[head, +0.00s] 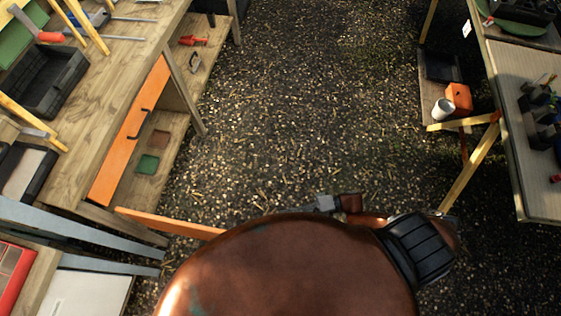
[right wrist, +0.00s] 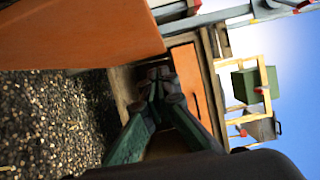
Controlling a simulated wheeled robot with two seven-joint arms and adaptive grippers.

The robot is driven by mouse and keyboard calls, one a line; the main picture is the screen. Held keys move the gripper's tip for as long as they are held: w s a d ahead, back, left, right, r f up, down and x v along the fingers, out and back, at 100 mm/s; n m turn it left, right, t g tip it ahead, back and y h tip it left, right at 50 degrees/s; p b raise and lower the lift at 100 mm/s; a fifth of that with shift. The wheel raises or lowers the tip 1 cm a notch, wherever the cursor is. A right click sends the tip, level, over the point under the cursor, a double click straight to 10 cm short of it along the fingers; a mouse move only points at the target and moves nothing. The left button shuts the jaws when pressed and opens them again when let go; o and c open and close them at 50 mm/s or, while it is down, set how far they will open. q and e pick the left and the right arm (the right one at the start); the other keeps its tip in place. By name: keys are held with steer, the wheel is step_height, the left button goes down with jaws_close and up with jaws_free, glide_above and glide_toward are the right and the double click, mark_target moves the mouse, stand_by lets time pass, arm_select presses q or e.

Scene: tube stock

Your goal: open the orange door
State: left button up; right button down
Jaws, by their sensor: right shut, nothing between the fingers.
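An orange door panel (head: 170,222) stands swung out from the lower front of the wooden workbench (head: 120,75), seen nearly edge-on. In the right wrist view this panel (right wrist: 80,35) fills the upper left. A second orange panel (head: 118,150) with a dark bar handle (head: 138,125) lies along the bench front, closed; it looks like a drawer front. It also shows in the right wrist view (right wrist: 186,68). My right gripper (right wrist: 160,80) is shut and empty, pointing at the bench, with the swung-out panel beside it. In the head view my copper-coloured arm hides it.
The shelf under the bench holds a green item (head: 147,165) and a brown one (head: 159,138). Another table (head: 530,110) stands at the right, with a white cup (head: 442,109) and an orange box (head: 459,97) on a low shelf. The gravel floor (head: 300,100) between is clear.

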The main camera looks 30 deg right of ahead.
arm_select(q)
steer(key=shift+w+f+b, duration=0.1)
steer(key=shift+f+b, duration=0.2)
steer(key=shift+f, duration=0.05)
arm_select(e)
steer(key=d, duration=1.1)
steer(key=shift+s, duration=0.35)
steer(key=shift+d, duration=0.1)
